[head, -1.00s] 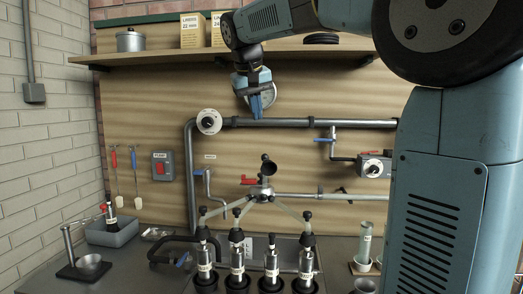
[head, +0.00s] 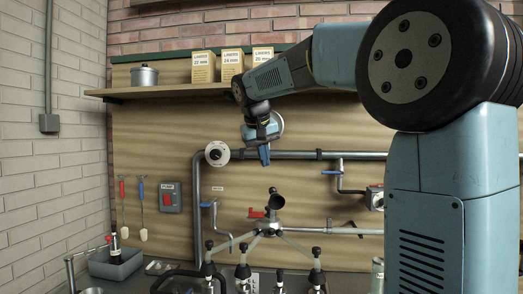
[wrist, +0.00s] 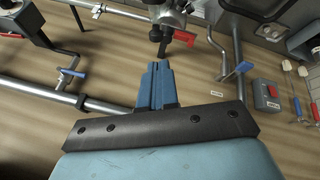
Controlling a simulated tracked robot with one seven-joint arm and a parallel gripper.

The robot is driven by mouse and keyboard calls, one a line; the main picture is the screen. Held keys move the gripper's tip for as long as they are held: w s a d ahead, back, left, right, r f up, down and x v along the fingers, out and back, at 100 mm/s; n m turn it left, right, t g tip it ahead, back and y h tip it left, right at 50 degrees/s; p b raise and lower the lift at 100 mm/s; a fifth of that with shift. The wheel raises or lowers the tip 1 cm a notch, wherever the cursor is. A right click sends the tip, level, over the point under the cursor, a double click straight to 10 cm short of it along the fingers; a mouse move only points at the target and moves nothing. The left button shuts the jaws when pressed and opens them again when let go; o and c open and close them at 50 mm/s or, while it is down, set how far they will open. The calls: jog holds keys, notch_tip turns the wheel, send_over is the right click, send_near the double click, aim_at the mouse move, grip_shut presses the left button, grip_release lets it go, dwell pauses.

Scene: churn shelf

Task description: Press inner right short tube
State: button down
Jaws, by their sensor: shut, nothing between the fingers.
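The milking claw (head: 270,228) has a dark upright cup on top and pale short tubes spreading toward the teat cups below. A pale short tube (head: 298,246) runs from it to the right; I cannot tell clearly which tube is the inner right one. The inner right teat cup (head: 280,274) is cut off at the bottom edge. My gripper (head: 264,157) is shut and empty, pointing down above the claw and apart from it, in front of the pipe. In the wrist view my blue fingers (wrist: 157,70) are together below the claw (wrist: 170,16); the short tubes are not clearly visible there.
A grey pipe (head: 330,155) crosses the board, with a blue-handled valve (head: 338,173) at right. A shelf (head: 175,91) with boxes (head: 204,67) is above. A red lever (head: 256,213) is beside the claw. A pump switch (head: 171,197) is at left.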

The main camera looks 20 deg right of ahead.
send_over(272, 193)
jog(key=a, duration=0.2)
notch_tip(272, 193, down, 4)
jog(key=shift+s+d+f, duration=0.2)
jog(key=shift+s+f, duration=0.1)
jog(key=shift+f, duration=0.3)
jog(key=shift+s+d+f, duration=0.15)
jog(key=shift+s+f, duration=0.15)
jog(key=shift+f, duration=0.25)
jog(key=shift+s+d+f, duration=0.2)
jog(key=shift+s+f, duration=0.1)
jog(key=shift+f, duration=0.3)
jog(key=shift+s+a, duration=0.1)
